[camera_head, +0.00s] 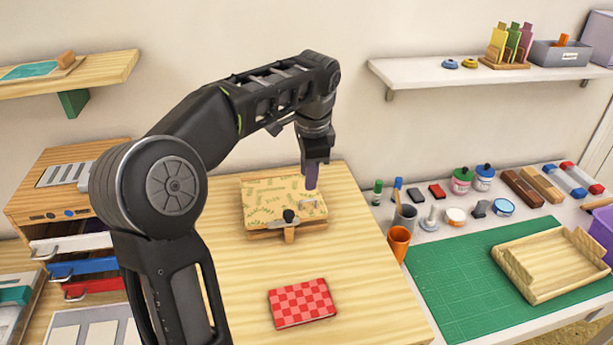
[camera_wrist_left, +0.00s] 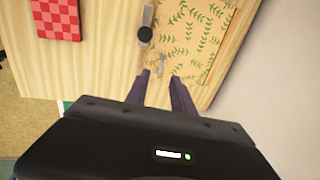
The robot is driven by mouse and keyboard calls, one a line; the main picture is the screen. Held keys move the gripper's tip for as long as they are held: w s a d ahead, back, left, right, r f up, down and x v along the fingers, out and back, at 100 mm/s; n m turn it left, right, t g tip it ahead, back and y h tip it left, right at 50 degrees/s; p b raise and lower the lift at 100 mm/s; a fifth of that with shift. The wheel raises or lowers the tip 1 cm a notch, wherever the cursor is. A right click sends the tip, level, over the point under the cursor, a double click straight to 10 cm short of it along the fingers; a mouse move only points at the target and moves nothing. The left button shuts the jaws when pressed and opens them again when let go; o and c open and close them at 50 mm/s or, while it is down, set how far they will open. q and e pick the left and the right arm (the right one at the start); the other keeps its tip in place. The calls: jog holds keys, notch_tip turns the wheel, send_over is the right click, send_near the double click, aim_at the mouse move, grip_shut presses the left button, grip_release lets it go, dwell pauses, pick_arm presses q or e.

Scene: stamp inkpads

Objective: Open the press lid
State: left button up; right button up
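The press (camera_head: 285,199) sits on the wooden table, its lid covered in a tan leaf pattern and lying flat, closed. A black-knobbed latch (camera_head: 289,216) stands at its front edge; it also shows in the left wrist view (camera_wrist_left: 145,32). A small grey metal handle (camera_head: 308,204) is on the lid toward the right. My left gripper (camera_head: 311,178) points down over the right part of the lid. In the left wrist view its two fingers (camera_wrist_left: 161,78) are apart with nothing between them, and the handle (camera_wrist_left: 162,65) lies just beyond the tips. My right gripper is not in view.
A red checkered book (camera_head: 302,303) lies on the table in front of the press. An orange cup (camera_head: 398,242) stands at the right. A wooden tray (camera_head: 522,290) rests on a green mat (camera_head: 450,300). A drawer unit (camera_head: 75,165) stands at the left. The wall is behind the press.

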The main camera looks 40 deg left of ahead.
aim_at(307, 200)
pick_arm(q)
jog(key=shift+w+a+r, duration=0.1)
jog(key=shift+w+a, duration=0.05)
jog(key=shift+w+a+f+p, duration=0.1)
jog(key=shift+w+a+f, duration=0.1)
jog(key=shift+f, duration=1.1)
jog(key=shift+w+a+f+p, duration=0.1)
jog(key=shift+a+f, duration=0.05)
jog(key=shift+f, duration=1.1)
jog(key=shift+w+a+f+p, duration=0.1)
jog(key=shift+w+a+f, duration=0.1)
jog(key=shift+f, duration=1.1)
grip_shut()
